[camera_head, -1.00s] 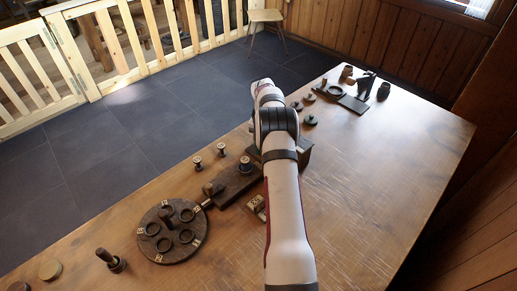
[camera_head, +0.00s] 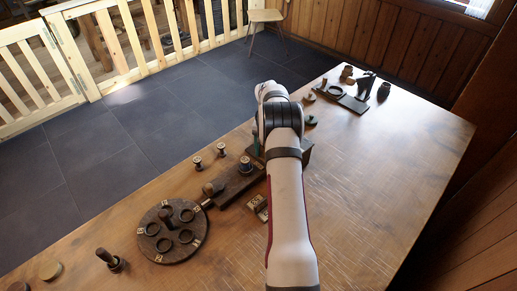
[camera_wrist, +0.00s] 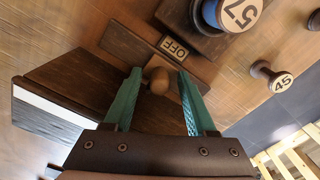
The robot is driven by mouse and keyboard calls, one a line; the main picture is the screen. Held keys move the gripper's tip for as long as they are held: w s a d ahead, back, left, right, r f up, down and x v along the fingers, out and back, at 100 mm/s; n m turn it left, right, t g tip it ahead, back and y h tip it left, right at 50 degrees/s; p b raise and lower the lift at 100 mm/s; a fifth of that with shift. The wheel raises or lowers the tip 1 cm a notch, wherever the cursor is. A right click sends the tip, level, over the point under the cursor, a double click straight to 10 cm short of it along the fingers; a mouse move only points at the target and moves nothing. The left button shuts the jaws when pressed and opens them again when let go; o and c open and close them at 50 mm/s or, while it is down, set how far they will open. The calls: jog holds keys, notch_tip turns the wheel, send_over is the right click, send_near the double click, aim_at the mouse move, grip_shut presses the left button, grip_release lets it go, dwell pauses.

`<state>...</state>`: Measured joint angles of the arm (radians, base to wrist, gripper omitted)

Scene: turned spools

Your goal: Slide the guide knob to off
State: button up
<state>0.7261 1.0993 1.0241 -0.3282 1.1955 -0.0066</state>
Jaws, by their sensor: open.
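The guide knob (camera_wrist: 158,82), a small rounded brown wooden knob, shows in the wrist view just below a pale plate lettered OFF (camera_wrist: 173,47). My gripper (camera_wrist: 160,75) is open, with one teal finger on each side of the knob. Small gaps seem to show between fingers and knob; I cannot tell whether either touches. The knob stands by a dark wooden block (camera_wrist: 75,85), part of which my gripper covers. In the head view my arm hides the knob, and only a bit of teal finger shows left of the arm.
A spool marked 45 (camera_wrist: 272,76) stands to the right. In the head view a round rack (camera_head: 172,258) lies at left.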

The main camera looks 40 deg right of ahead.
jog(key=shift+r, duration=3.5)
grip_shut()
jog(key=shift+r, duration=2)
